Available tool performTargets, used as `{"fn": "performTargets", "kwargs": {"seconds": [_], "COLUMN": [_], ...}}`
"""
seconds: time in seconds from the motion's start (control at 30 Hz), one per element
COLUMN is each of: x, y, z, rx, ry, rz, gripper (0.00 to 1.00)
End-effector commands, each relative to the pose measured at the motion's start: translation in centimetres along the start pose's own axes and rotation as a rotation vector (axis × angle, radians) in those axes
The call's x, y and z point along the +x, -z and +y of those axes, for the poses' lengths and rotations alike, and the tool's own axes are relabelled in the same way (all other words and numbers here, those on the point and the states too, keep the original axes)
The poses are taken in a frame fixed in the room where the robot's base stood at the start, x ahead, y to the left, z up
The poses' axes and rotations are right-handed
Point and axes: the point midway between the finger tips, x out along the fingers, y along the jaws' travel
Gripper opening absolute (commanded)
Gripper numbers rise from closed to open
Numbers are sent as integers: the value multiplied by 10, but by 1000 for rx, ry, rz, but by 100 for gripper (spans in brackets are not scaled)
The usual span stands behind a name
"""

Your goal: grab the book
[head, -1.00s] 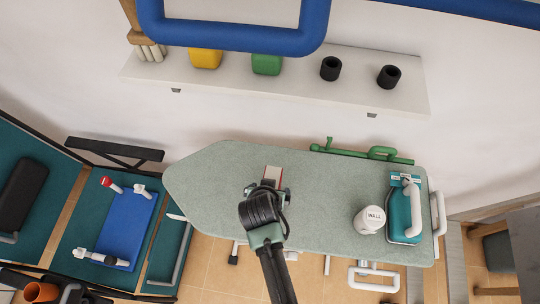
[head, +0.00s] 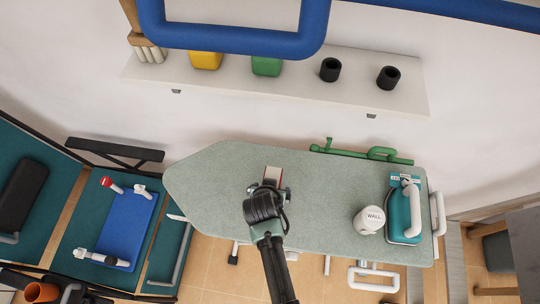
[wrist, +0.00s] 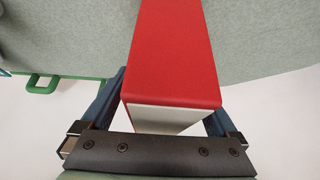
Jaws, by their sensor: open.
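The book (wrist: 172,55) has a red cover and a pale end and fills the middle of the wrist view. In the head view only a small part of the book (head: 273,172) shows on the ironing board (head: 215,180), just beyond my gripper (head: 268,187). In the wrist view my gripper (wrist: 165,112) is open, with one finger on each side of the book's near end. Whether the fingers touch it is unclear. The rest of the book is hidden by my arm in the head view.
A white can (head: 368,220) and a teal iron (head: 404,214) stand at the board's right end. A green rail (head: 370,152) runs behind the board. A wall shelf (head: 220,82) holds a yellow container (head: 205,60), a green container (head: 267,66) and black cups.

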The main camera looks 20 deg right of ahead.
Motion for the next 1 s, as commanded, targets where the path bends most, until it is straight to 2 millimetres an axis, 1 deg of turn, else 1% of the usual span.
{"fn": "performTargets", "kwargs": {"seconds": [0.33, 0.37, 0.5, 0.67, 0.7, 0.87, 0.9, 1.0], "x": [1, 1, 1, 1, 1, 1, 1, 1], "y": [-1, 0, 0, -1, -1, -1, -1, -1], "z": [0, 0, 0, 0, 0, 0, 0, 0], "rx": [0, 0, 0, 0, 0, 0, 0, 0], "ry": [0, 0, 0, 0, 0, 0, 0, 0], "rz": [0, 0, 0, 0, 0, 0, 0, 0], "gripper": [95, 93, 68, 39, 32, 3, 0, 0]}}
